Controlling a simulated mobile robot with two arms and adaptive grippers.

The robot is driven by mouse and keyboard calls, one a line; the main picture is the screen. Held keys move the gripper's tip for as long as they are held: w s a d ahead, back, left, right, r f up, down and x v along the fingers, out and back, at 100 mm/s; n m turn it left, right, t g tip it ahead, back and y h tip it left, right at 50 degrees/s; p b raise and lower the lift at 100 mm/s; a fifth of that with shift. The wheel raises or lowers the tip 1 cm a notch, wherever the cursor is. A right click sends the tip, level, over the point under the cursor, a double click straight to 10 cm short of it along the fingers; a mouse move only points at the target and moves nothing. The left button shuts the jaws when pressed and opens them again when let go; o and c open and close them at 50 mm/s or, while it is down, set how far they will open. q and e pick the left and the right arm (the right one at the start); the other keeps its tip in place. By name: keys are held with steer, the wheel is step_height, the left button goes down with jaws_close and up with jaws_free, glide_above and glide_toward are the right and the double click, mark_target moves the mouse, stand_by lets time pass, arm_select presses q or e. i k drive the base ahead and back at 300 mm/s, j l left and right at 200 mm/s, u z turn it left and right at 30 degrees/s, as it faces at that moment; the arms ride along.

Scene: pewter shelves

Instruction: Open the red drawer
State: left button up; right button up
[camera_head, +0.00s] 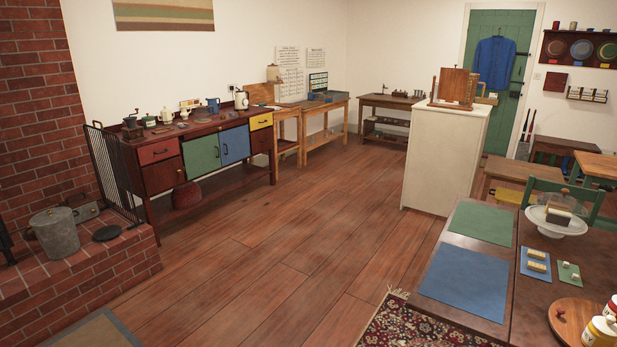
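The red drawer (158,151) is at the upper left of a dark red-brown sideboard (196,131) against the left wall. It looks shut, with a small dark handle on its front. A dark brown door sits below it and a green door to its right. The sideboard stands across the room from me. Neither of my grippers shows in the head view.
A brick hearth (85,262) with a metal bucket (56,233) and a black fire screen (114,172) stands left of the sideboard. The wooden floor (240,262) before the sideboard is clear. A table (513,272) and a patterned rug (420,328) lie at the right front.

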mark_target(148, 153)
steer(key=i+u, duration=0.15)
steer(key=i, duration=0.55)
steer(key=i+u, duration=0.2)
steer(key=i, duration=0.45)
steer(key=i+l+u, duration=0.15)
steer(key=i, duration=0.5)
steer(key=i+u, duration=0.15)
steer(key=i, duration=0.55)
steer(key=i+u, duration=0.2)
steer(key=i, duration=0.5)
steer(key=i+l+u, duration=0.15)
steer(key=i, duration=0.5)
steer(key=i+j+z, duration=0.2)
steer(key=i, duration=0.35)
steer(key=i+j+z, duration=0.15)
steer(key=i, duration=0.4)
steer(key=i+j+z, duration=0.2)
steer(key=i, duration=0.3)
